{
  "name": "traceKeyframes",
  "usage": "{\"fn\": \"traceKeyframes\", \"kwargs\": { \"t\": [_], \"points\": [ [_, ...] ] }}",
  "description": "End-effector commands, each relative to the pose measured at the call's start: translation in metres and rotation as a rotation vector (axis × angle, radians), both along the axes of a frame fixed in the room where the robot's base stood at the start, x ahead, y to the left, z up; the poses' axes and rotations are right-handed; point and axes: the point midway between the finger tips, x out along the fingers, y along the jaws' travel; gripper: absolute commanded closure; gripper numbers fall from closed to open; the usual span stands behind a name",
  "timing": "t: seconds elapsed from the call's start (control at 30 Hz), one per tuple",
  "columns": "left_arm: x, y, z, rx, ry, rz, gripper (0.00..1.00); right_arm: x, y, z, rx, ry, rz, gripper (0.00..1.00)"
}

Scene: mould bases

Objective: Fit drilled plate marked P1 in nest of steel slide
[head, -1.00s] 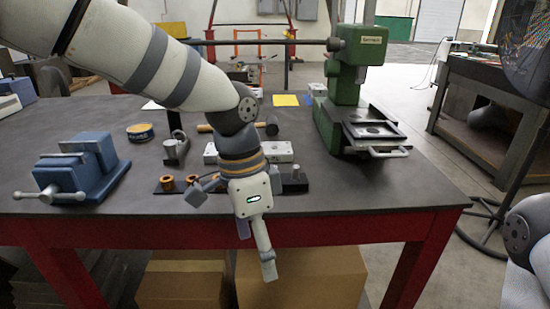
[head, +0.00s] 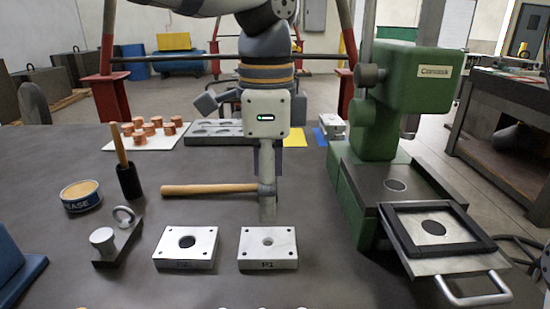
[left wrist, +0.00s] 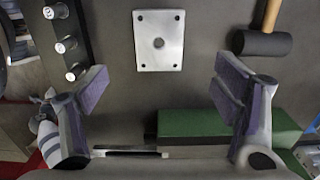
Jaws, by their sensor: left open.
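The drilled plate marked P1 (head: 267,248) lies flat on the dark bench, pale, with a small centre hole and corner holes. A plate with one small centre hole (left wrist: 158,40) shows in the left wrist view, ahead of the fingers; its mark is not readable. The steel slide (head: 447,264) sticks out of the green press at right, with a black-framed nest (head: 393,226) around a plate area with a round hole. My left gripper (head: 267,205) points down just behind P1 in the picture. It is open and empty (left wrist: 160,88). My right gripper is out of view.
A similar plate with a larger hole (head: 187,247) lies left of P1. A wooden-handled hammer (head: 208,190) lies behind. A grease tin (head: 80,196), a dark holder with metal parts (head: 117,240) and a tray (head: 205,132) stand around. The green press (head: 375,180) blocks the right.

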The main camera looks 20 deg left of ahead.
Motion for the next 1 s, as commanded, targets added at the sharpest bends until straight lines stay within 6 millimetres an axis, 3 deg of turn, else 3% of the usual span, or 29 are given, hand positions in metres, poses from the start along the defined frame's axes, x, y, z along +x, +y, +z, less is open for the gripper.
{"fn": "traceKeyframes", "kwargs": {
  "t": [0.2,0.4,0.77,0.8,1.0],
  "points": [
    [-0.001,0.000,-0.057,-0.001,0.009,0.000,0.18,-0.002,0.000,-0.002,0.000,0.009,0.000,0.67],
    [0.000,0.000,-0.091,0.000,0.005,0.001,0.18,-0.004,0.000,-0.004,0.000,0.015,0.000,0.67],
    [0.000,0.000,-0.101,-0.001,0.001,0.002,0.18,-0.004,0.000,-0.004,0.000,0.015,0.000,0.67],
    [0.000,0.000,-0.101,-0.001,0.001,0.002,0.21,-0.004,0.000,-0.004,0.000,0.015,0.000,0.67],
    [0.000,0.000,-0.101,-0.001,0.001,0.002,0.66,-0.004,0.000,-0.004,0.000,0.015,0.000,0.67]
  ]
}}
